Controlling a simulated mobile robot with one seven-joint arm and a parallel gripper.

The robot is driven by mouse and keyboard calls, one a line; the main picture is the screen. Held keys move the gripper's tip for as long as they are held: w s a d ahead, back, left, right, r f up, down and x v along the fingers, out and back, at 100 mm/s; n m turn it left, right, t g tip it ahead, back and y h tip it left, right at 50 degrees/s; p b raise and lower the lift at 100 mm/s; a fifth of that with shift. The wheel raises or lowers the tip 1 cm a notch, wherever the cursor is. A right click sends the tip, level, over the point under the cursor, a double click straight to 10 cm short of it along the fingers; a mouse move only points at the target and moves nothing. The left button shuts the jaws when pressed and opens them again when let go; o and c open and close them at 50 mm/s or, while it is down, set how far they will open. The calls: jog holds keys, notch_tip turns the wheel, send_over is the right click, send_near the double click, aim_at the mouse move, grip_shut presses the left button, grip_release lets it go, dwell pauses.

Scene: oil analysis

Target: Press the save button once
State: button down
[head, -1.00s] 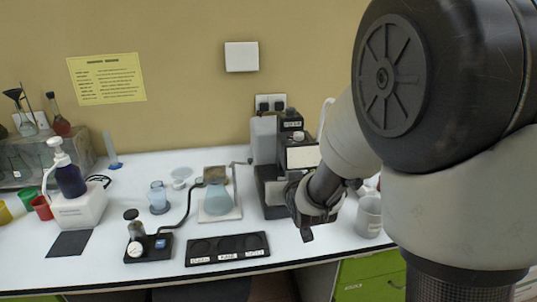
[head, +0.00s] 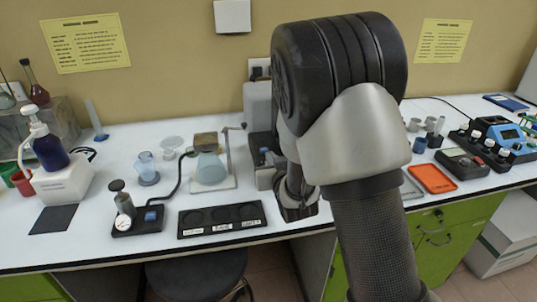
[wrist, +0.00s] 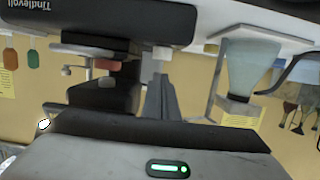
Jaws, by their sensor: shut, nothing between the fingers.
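I cannot make out a button marked save in any view. In the head view a blue instrument (head: 505,133) with a screen stands at the far right, its labels too small to read. A tall grey and black instrument (head: 262,125) stands at the back middle, mostly hidden behind my arm. In the wrist view a dark block lettered "Tindlevoll" (wrist: 120,8) appears upside down, apart from my fingers. My gripper (head: 297,208) is low over the bench, right of the black tray. Its dark fingers (wrist: 161,95) are together and empty.
A black three-spot tray (head: 221,219), a small pump base with a blue button (head: 150,217) and a flask on a stand (head: 211,168) are left of my gripper. An orange tray (head: 432,178) and a dark grey box (head: 462,163) are right of my arm. A stool (head: 197,272) is below.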

aim_at(265, 149)
jog(key=x, duration=0.9)
jog(key=shift+f, duration=0.15)
